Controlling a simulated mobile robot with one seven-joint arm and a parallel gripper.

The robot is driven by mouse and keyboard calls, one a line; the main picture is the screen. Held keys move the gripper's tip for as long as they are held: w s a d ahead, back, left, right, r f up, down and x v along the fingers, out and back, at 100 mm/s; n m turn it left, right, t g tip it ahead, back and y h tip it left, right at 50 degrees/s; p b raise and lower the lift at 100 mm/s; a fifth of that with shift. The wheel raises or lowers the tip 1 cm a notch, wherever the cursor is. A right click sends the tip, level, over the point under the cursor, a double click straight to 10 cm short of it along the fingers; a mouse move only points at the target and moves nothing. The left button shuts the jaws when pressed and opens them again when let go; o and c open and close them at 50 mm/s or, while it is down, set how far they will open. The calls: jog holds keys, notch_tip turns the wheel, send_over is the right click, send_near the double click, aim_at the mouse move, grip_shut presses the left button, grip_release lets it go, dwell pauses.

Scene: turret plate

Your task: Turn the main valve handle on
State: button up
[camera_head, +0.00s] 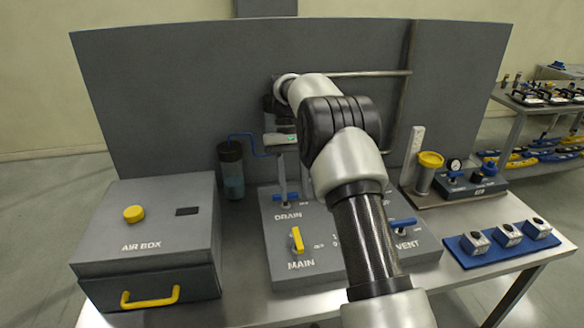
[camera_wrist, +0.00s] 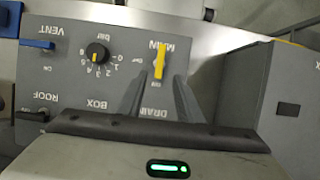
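The main valve handle (camera_head: 297,240) is a yellow lever on the grey turret plate (camera_head: 275,265), just above the MAIN lettering. It points roughly front to back and is slightly tilted in the head view. In the wrist view the yellow handle (camera_wrist: 160,61) stands near vertical, beyond the fingertips; its small position labels are too blurred to read surely. My gripper (camera_head: 294,188) hangs above the plate near the DRAIN valve, behind the main handle. Its two fingers (camera_wrist: 158,88) are apart with nothing between them, and they do not touch the handle. My arm hides the plate's middle in the head view.
Blue DRAIN (camera_head: 279,198) and VENT (camera_head: 403,223) handles share the plate. A black pressure dial (camera_wrist: 97,53) lies between MAIN and VENT. The grey air box (camera_head: 145,225) stands left. A dark canister (camera_head: 231,170) and pipes are behind. Blue-based blocks (camera_head: 508,236) lie right.

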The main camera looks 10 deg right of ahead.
jog(key=shift+p+v, duration=0.65)
jog(key=shift+v, duration=2.15)
jog(key=s+r+t, duration=0.5)
jog(key=s+r, duration=0.7)
jog(key=r, duration=0.3)
jog(key=s+f+t, duration=0.2)
jog(key=s, duration=0.8)
jog(key=s+f+t, duration=0.3)
jog(key=s, duration=0.8)
jog(key=shift+d+f, duration=0.25)
jog(key=shift+f, duration=0.05)
